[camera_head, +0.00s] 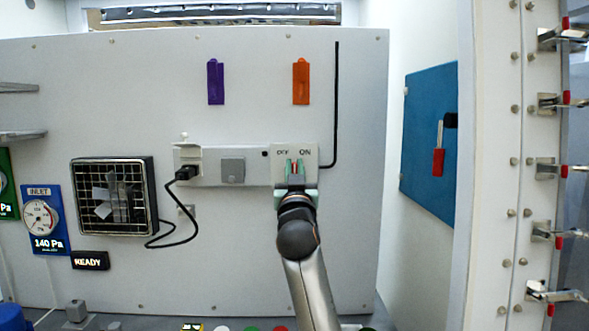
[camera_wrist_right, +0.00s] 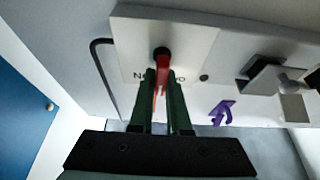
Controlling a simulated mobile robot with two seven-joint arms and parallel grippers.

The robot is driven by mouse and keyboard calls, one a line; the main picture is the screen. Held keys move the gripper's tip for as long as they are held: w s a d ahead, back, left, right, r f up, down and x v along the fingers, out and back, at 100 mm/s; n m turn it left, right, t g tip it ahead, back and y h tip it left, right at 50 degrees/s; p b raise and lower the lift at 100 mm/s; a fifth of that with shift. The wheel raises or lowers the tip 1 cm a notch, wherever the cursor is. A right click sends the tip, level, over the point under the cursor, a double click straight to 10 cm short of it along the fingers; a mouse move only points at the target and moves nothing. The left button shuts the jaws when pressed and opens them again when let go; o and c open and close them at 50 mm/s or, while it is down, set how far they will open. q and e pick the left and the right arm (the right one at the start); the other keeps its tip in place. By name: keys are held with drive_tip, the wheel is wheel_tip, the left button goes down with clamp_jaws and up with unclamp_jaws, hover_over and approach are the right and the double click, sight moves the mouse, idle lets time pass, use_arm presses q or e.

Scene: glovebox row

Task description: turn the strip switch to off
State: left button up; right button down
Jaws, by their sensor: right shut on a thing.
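The strip switch is a red-handled knob (camera_wrist_right: 163,66) on a pale plate (camera_head: 308,152) at the right end of the strip. The plate carries the labels OFF on the left and ON on the right in the head view. My right gripper (camera_head: 295,171) reaches up to the plate, its green fingers on either side of the red handle and shut on it. In the right wrist view the gripper (camera_wrist_right: 164,90) covers part of the labels. The handle lies roughly between them there; its exact setting is hard to tell. My left gripper is out of view.
The strip (camera_head: 255,168) has a black plug (camera_head: 186,173) whose cord runs to a caged fan (camera_head: 114,196). Purple (camera_head: 215,82) and orange (camera_head: 301,82) tags hang above. A blue panel (camera_head: 428,130) with a red-handled lever is at right. A black cable rises beside the plate.

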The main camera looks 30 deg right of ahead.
drive_tip(key=n+y+p, duration=0.1)
drive_tip(key=n+p, duration=0.3)
drive_tip(key=shift+w+a+r+t+y, duration=0.1)
drive_tip(key=shift+r+t+y, duration=0.1)
drive_tip(key=shift+t+y, duration=0.2)
drive_tip(key=n+y+p, duration=0.1)
drive_tip(key=n+p, duration=0.1)
drive_tip(key=shift+a+f+n+y, duration=0.1)
drive_tip(key=shift+f+n+y, duration=0.05)
drive_tip(key=shift+n+y, duration=0.2)
drive_tip(key=shift+w+a+f+n+y, duration=0.15)
drive_tip(key=shift+n+y, duration=0.2)
drive_tip(key=shift+n, duration=0.5)
drive_tip(key=shift+p, duration=0.3)
drive_tip(key=c, duration=0.9)
unclamp_jaws()
